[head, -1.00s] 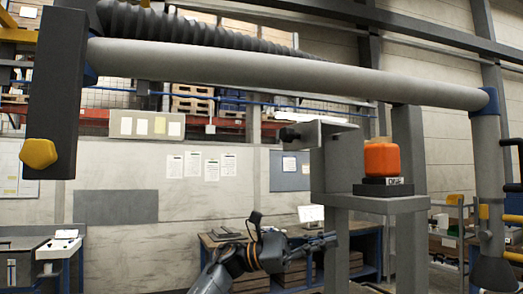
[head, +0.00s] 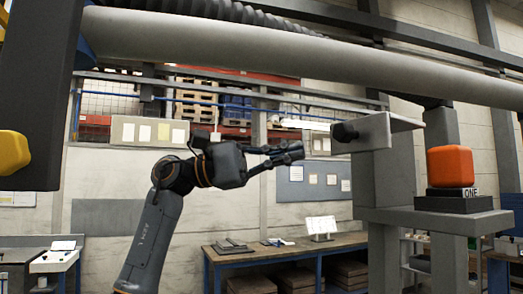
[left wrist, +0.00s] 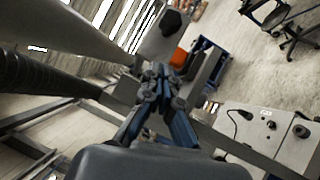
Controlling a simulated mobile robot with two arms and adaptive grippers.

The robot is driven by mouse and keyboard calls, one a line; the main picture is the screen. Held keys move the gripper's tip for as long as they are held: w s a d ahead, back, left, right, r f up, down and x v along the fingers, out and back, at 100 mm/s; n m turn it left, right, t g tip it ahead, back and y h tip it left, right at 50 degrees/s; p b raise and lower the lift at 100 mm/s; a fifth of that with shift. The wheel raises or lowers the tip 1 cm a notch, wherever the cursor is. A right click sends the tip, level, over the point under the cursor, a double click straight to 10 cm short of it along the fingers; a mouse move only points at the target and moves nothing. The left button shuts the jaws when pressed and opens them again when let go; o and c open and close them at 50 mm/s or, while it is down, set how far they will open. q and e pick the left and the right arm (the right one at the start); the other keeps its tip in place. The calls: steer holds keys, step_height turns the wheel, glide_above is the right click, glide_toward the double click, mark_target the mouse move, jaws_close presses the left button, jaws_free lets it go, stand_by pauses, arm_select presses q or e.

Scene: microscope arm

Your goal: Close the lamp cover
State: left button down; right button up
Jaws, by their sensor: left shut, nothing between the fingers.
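The grey lamp cover (head: 376,133) is an angled plate with a black knob (head: 344,131) on its left face. It stands open, out from the grey post, with the orange block (head: 450,167) exposed to its right. My left gripper (head: 302,152) is shut and empty. It points right, a little left of and below the knob, apart from it in the head view. In the left wrist view the shut fingers (left wrist: 160,72) point toward the cover (left wrist: 158,40) and its knob (left wrist: 172,22); the orange block (left wrist: 178,58) shows beyond. My right gripper is not in view.
A thick grey pipe (head: 270,52) crosses above my left arm. A grey shelf (head: 435,218) carries the orange block on a black base marked ONE. A workbench (head: 280,248) stands behind. The space between gripper and knob looks clear.

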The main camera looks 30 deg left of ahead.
arm_select(q)
steer(key=d, duration=0.1)
steer(key=s+d+r+p, duration=0.1)
steer(key=d, duration=0.3)
steer(key=shift+s+r, duration=0.2)
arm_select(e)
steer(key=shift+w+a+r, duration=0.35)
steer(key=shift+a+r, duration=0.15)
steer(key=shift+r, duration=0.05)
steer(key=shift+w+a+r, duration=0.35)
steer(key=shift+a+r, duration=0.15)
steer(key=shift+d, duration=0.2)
arm_select(q)
steer(key=shift+d, duration=0.15)
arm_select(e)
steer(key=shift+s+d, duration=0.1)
